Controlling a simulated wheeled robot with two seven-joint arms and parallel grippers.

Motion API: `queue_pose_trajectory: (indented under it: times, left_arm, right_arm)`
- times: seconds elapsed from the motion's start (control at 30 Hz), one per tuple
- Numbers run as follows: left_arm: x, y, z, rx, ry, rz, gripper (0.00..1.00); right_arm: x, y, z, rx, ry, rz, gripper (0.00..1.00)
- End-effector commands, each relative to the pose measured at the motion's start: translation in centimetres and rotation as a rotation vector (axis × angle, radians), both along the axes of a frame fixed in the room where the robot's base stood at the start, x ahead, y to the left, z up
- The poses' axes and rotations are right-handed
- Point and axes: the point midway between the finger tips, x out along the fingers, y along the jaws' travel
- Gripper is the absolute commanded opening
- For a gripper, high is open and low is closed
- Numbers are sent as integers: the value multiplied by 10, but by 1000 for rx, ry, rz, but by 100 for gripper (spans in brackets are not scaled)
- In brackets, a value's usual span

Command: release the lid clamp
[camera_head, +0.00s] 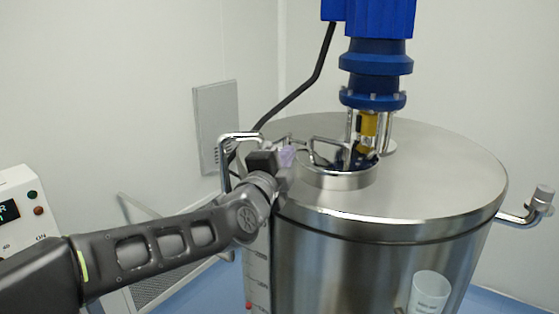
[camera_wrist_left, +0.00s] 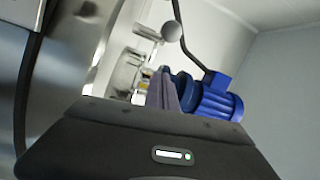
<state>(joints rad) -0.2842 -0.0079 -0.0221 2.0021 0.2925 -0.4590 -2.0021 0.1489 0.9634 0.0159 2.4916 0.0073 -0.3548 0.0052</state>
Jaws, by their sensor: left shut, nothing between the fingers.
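A steel tank (camera_head: 440,170) has a flat lid with a short round port (camera_head: 338,180) near its front left. A bent metal bar (camera_head: 326,141), which looks like the clamp, stands at the port's left rim; I cannot tell whether it is fastened. My left gripper (camera_head: 288,156) is at the lid's left edge, just left of the port and bar. Its purplish fingers are shut and empty; contact with the bar cannot be told. In the left wrist view the closed fingers (camera_wrist_left: 163,92) point toward blurred metal fittings (camera_wrist_left: 130,72). My right gripper is not in view.
A blue motor (camera_head: 376,60) with a yellow coupling (camera_head: 369,125) rises above the port. A bent pipe (camera_head: 224,150) stands close to my left wrist. A black cable (camera_head: 318,75) hangs behind. A control box (camera_head: 20,210) is at the left. The lid's right side is clear.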

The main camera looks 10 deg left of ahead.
Motion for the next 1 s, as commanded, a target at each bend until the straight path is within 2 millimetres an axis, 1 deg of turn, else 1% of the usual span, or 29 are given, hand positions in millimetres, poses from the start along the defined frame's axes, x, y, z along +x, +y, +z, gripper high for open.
queue_pose_trajectory:
  times: [0.03,0.1,0.2,0.23,0.3,0.4,0.5,0.63,1.0]
  left_arm:
    - [12,-2,2,1,2,0,0]
    - [26,-4,2,1,3,0,0]
    - [46,-6,4,1,3,0,0]
    - [49,-3,4,1,1,2,0]
    - [43,12,0,1,-1,5,0]
    - [40,23,-2,2,-1,2,0]
    - [38,30,-3,0,-1,1,0]
    - [37,33,-5,-1,0,0,0]
    - [37,33,-5,0,0,-1,0]
  right_arm:
    - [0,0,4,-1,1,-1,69]
    - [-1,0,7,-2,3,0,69]
    - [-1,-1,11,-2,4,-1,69]
    - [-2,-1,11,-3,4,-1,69]
    - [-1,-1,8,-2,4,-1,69]
    - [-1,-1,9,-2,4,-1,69]
    - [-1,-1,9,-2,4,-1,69]
    - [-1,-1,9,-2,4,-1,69]
    - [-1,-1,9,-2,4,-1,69]
